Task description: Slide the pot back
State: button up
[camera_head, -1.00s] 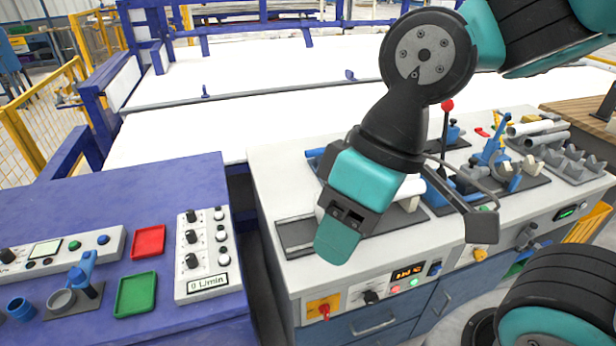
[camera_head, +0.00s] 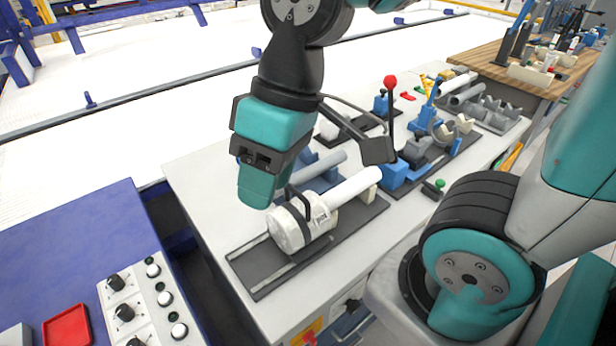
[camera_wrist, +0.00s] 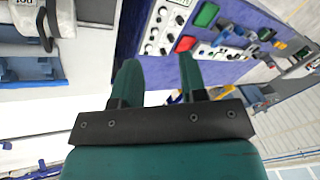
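The pot (camera_head: 290,230) is a short white cylinder with a dark curved handle. It lies on its side on a dark grey rail plate (camera_head: 262,270), against the end of a long white tube (camera_head: 352,187). In the wrist view, the pot (camera_wrist: 25,18) shows cut off at the upper left, with its "pot" lettering. My gripper (camera_head: 262,188) is behind and left of the handle in the head view, fingers pointing down and partly overlapping the pot's upper edge. I cannot tell whether it touches. In the wrist view, my gripper's two fingers (camera_wrist: 160,78) are apart with nothing between them.
A blue panel with knobs and a red tray (camera_head: 68,328) is at the lower left. Blue clamps, a red-knobbed lever (camera_head: 390,82) and grey V-blocks (camera_head: 492,110) stand farther right on the white bench. The rail plate's near left end is clear.

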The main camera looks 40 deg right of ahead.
jog(key=w+d+f+m+h, duration=0.1)
jog(key=w+d+f+m, duration=0.15)
jog(key=w+d, duration=0.6)
jog(key=m+b, duration=0.1)
jog(key=m, duration=0.3)
send_near(296, 190)
jog(key=shift+h, duration=0.4)
jog(key=f, duration=0.2)
jog(key=a+f+p, duration=0.1)
jog(key=f, duration=0.2)
jog(key=a+f, duration=0.1)
jog(key=f, duration=0.2)
jog(key=shift+w+a+f, duration=0.15)
jog(key=shift+a, duration=0.05)
grip_shut()
